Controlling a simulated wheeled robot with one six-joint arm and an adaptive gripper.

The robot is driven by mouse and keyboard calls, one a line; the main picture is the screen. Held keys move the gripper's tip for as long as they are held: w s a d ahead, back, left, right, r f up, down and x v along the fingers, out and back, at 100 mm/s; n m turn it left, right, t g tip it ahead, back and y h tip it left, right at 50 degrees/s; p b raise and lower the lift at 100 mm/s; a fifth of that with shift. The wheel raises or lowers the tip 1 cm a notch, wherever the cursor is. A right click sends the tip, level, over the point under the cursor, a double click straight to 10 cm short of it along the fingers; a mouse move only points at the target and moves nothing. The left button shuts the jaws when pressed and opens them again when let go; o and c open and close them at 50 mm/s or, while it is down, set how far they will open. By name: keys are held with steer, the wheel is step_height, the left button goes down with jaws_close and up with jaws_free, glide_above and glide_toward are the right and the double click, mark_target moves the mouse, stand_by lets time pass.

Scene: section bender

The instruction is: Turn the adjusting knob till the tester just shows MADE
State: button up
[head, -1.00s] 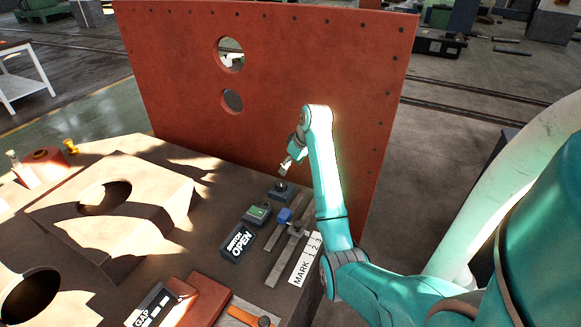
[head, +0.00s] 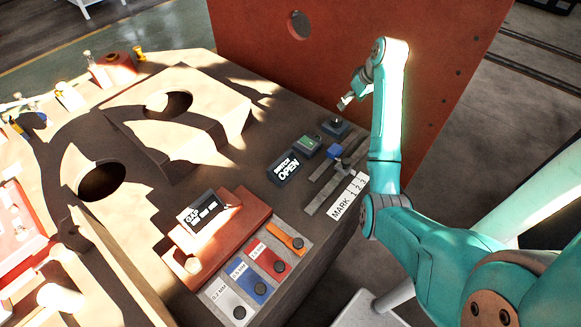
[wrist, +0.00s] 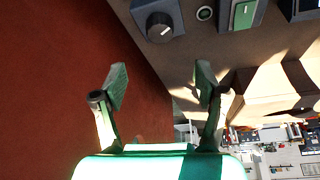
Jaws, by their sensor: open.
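The adjusting knob is a dark round knob (wrist: 159,25) with a white pointer line on a grey block, at the top of the wrist view. In the head view its small block (head: 336,128) stands at the table's far right edge. The tester (head: 284,169) is a dark box left of the slide rails, and its display reads SWITCH OPEN. My gripper (wrist: 162,84) is open and empty, with its two fingers apart. In the head view my gripper (head: 346,102) hangs just above the knob, apart from it.
A green-topped box (head: 307,146) sits between knob and tester. Rails with a blue block (head: 335,151) and a MARK 1 2 3 plate (head: 349,195) lie to the right. A red upright panel (head: 420,60) stands close behind my gripper. A GAP display (head: 203,211) is nearer.

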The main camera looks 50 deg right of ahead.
mark_target(338, 119)
stand_by(0.8)
steer(key=shift+x, duration=6)
steer(key=c, duration=1.2)
steer(key=shift+o, duration=0.2)
